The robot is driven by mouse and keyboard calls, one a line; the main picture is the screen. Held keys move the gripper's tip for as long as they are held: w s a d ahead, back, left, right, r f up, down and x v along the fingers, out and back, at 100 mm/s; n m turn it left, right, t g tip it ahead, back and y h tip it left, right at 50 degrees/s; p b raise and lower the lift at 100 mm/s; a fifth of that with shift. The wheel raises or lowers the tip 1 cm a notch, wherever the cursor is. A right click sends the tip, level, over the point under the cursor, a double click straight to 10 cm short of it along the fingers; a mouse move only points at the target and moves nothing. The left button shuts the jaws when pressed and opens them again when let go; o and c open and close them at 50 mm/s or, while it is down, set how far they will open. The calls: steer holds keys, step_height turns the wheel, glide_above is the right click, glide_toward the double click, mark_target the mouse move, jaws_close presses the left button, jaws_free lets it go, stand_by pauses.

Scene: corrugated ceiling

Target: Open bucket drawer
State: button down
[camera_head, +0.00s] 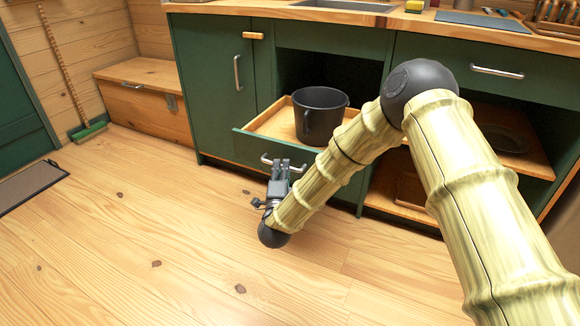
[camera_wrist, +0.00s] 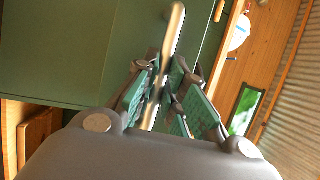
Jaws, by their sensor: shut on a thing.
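The bucket drawer (camera_head: 245,146) is a green-fronted drawer with a wooden inside, pulled partly out of the green cabinet. A black bucket (camera_head: 320,118) stands upright in it. My gripper (camera_head: 281,166) is at the drawer front, shut on the drawer's metal handle (camera_head: 266,159). In the wrist view the handle (camera_wrist: 176,25) runs between the green-padded fingers of my gripper (camera_wrist: 168,85), in front of the green drawer front (camera_wrist: 100,45). My arm hides the right part of the drawer in the head view.
A green cupboard door (camera_head: 212,85) is shut to the left of the drawer. Open shelves (camera_head: 400,195) lie to the right, partly behind my arm. A wooden bench (camera_head: 145,95) and a broom (camera_head: 88,130) stand at the left. The wooden floor (camera_head: 150,220) in front is clear.

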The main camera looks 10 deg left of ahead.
steer(key=shift+a, duration=0.3)
steer(key=c, duration=1.5)
jaws_free()
steer(key=shift+a+f, duration=0.15)
steer(key=shift+a, duration=0.1)
steer(key=s, duration=0.4)
steer(key=s+f, duration=0.1)
steer(key=s, duration=0.3)
steer(key=s+d+f, duration=0.1)
steer(key=s, duration=0.2)
steer(key=shift+s, duration=0.4)
